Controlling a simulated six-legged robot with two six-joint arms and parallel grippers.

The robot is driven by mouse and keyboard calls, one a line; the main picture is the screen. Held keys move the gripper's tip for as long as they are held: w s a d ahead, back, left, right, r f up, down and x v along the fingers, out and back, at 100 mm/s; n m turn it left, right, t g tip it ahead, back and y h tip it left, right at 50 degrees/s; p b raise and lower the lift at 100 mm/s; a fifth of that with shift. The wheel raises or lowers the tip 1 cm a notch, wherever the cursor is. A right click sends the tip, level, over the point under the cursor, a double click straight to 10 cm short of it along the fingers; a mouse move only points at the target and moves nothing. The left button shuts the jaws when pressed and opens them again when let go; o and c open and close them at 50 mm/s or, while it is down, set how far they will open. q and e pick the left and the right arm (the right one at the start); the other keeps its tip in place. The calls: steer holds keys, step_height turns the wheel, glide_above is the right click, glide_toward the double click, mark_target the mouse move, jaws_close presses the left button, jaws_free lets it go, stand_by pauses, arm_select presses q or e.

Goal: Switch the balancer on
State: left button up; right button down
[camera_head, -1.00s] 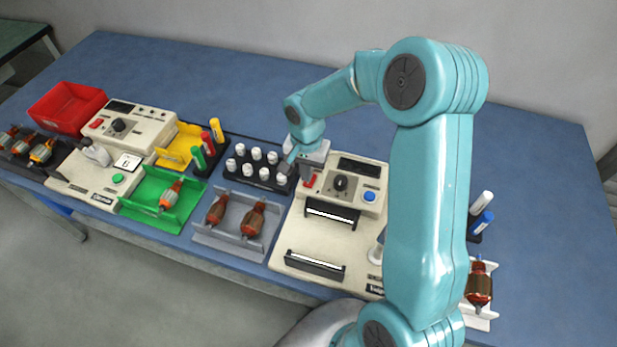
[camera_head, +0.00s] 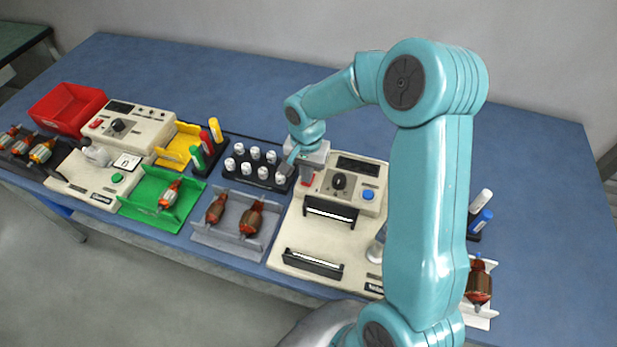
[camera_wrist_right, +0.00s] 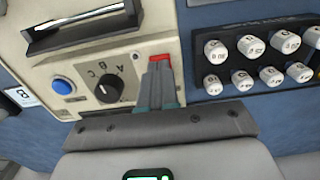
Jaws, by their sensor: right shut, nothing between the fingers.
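The balancer (camera_head: 330,235) is the cream machine at the right of the bench. Its top panel carries a dark display (camera_head: 360,165), a black knob (camera_head: 338,181), a blue button (camera_head: 368,195) and a red switch (camera_head: 306,183). My right gripper (camera_head: 298,172) is over the left end of that panel, at the red switch. In the right wrist view, the shut, empty fingers (camera_wrist_right: 158,72) reach the red switch (camera_wrist_right: 160,57) and partly cover it. I cannot tell whether they touch it or which way it is set. My left gripper is not in view.
A black rack (camera_head: 258,178) of white-capped pieces stands close left of the gripper. A grey tray (camera_head: 228,243) and a green tray (camera_head: 150,212) hold armatures. Another cream machine (camera_head: 80,185) stands at the left. The back of the bench (camera_head: 250,85) is clear.

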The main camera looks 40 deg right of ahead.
steer(key=shift+s, duration=0.1)
steer(key=shift+w+f, duration=0.25)
steer(key=shift+f, duration=0.15)
steer(key=shift+s+b, duration=0.1)
steer(key=shift+b, duration=0.2)
steer(key=shift+s, duration=0.1)
steer(key=shift+f, duration=0.2)
steer(key=shift+r, duration=0.65)
steer(key=shift+r+p, duration=1.95)
steer(key=shift+r, duration=1)
